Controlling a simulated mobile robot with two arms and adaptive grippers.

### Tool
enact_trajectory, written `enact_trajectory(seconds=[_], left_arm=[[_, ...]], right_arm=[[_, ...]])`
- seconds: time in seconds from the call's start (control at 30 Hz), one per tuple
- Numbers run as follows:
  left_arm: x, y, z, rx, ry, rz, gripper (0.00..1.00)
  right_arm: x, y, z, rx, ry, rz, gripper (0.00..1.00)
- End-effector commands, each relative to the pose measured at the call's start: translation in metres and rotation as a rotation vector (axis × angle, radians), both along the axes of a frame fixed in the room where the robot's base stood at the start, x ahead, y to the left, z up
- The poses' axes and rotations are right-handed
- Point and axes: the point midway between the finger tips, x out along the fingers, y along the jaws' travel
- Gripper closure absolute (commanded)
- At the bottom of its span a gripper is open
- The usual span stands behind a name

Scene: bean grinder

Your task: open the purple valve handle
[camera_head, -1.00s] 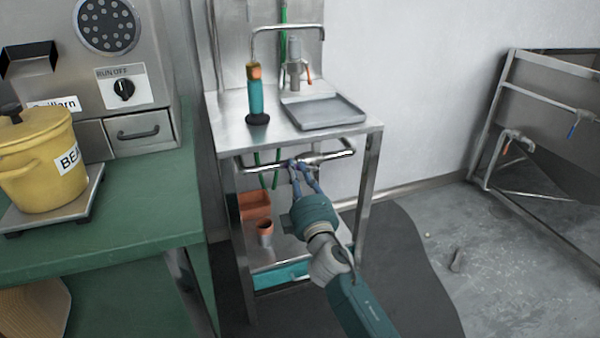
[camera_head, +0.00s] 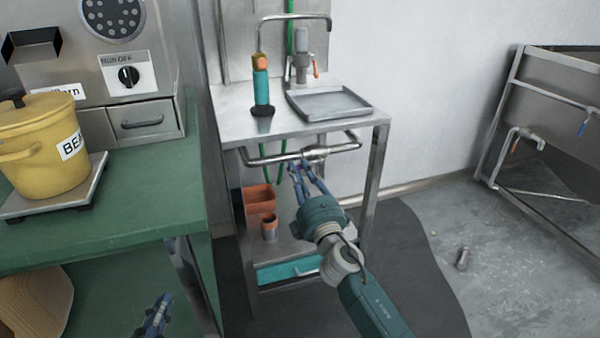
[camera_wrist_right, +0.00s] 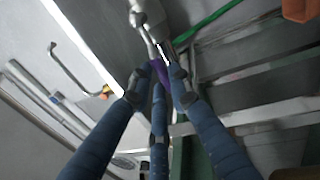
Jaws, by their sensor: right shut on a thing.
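The purple valve handle (camera_wrist_right: 161,73) shows in the right wrist view, just below a metal valve on a pipe. My right gripper (camera_wrist_right: 158,82) is shut on the handle, its blue fingers around it. In the head view, my right gripper (camera_head: 299,168) is under the front pipe of the steel sink stand, close to the valve body (camera_head: 315,153). Its fingers hide the handle there. My left gripper (camera_head: 155,315) is at the bottom left edge, beside the green table and away from the valve. Its jaws are too small and cut off to judge.
The steel stand (camera_head: 235,124) carries a tray (camera_head: 328,104) and a teal-handled tool (camera_head: 262,90). Orange containers (camera_head: 260,199) sit on its lower shelf. A green table (camera_head: 130,212) with a yellow pot (camera_head: 40,148) is at left. Open floor lies right of the stand.

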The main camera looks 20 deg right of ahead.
Motion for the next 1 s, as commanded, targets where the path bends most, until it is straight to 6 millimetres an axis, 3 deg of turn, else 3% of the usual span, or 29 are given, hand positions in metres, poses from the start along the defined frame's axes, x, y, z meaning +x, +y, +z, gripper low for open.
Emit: enact_trajectory(seconds=[0.17,0.2,0.3,0.67,0.77,1.0], left_arm=[[0.000,0.000,0.000,0.000,0.000,0.000,1.00],[0.000,0.000,0.000,0.000,0.000,0.000,1.00],[0.000,0.000,0.000,0.000,0.001,0.001,1.00],[0.000,0.000,-0.001,-0.001,0.002,-0.001,1.00],[0.000,0.000,-0.001,0.000,0.002,-0.001,1.00],[0.000,0.000,-0.001,0.000,0.002,0.000,1.00]], right_arm=[[-0.001,0.002,-0.003,-0.006,0.004,0.004,1.00],[-0.001,0.002,-0.003,-0.006,0.004,0.004,0.78],[0.000,0.002,-0.003,-0.006,0.004,0.003,0.62],[-0.005,0.001,-0.003,-0.002,0.002,0.002,0.62],[-0.018,0.000,-0.006,-0.003,0.003,0.003,0.62],[-0.068,-0.002,-0.017,-0.002,0.006,0.002,0.62]])
